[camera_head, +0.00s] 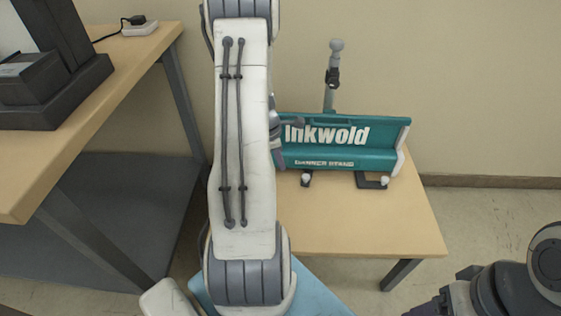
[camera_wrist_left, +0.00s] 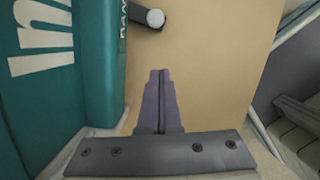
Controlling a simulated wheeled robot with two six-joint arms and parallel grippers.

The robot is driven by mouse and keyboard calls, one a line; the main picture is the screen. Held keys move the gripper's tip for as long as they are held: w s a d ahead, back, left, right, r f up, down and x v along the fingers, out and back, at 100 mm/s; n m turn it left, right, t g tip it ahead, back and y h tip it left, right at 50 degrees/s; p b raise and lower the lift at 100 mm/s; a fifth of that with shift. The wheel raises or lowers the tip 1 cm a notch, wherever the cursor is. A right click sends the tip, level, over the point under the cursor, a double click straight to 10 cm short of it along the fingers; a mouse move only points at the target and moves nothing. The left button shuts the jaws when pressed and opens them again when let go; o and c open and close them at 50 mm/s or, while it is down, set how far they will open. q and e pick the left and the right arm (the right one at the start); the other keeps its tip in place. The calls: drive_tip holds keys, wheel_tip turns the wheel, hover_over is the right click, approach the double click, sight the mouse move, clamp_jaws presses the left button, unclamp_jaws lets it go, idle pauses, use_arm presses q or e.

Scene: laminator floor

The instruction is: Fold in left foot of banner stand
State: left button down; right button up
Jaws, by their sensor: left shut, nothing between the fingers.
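The teal banner stand (camera_head: 345,138) lies on the wooden table, with "Inkwold" in white on its front; its teal side fills the left of the left wrist view (camera_wrist_left: 105,70). Its left foot (camera_head: 306,179) sticks out at the front with a pale round tip, and a foot with such a tip shows at the top of the left wrist view (camera_wrist_left: 150,17). The right foot (camera_head: 372,183) also sticks out. My left gripper (camera_wrist_left: 162,75) is shut and empty, beside the stand and apart from the foot. In the head view my left arm hides most of this gripper.
The table (camera_head: 400,230) is clear in front of the stand. A grey pole (camera_head: 331,85) rises behind the stand. At the left is another table (camera_head: 110,100) with a dark machine (camera_head: 50,80). Part of my right arm shows at the lower right.

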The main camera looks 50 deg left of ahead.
sight(306, 174)
use_arm(q)
drive_tip(key=b+x, duration=0.2)
drive_tip(key=x, duration=0.4)
drive_tip(key=shift+f, duration=0.2)
drive_tip(key=shift+w+d+r+b, duration=0.1)
drive_tip(key=shift+w+d+b, duration=0.05)
drive_tip(key=shift+w+d, duration=0.3)
drive_tip(key=shift+w+d+r+b, duration=0.15)
drive_tip(key=shift+w+d, duration=0.15)
drive_tip(key=shift+w, duration=0.3)
drive_tip(key=shift+w+d+f, duration=0.1)
drive_tip(key=shift+w+d, duration=0.25)
drive_tip(key=shift+w, duration=0.2)
drive_tip(key=n+p, duration=0.1)
drive_tip(key=w+p, duration=0.1)
drive_tip(key=p, duration=0.1)
drive_tip(key=w+d+n+p, duration=0.1)
drive_tip(key=shift+w+r+n, duration=0.1)
drive_tip(key=shift+r+n, duration=0.2)
drive_tip(key=shift+w+f+n+y+p, duration=0.2)
drive_tip(key=shift+w+n+y+p, duration=0.15)
drive_tip(key=shift+p, duration=0.2)
drive_tip(key=shift+f, duration=0.1)
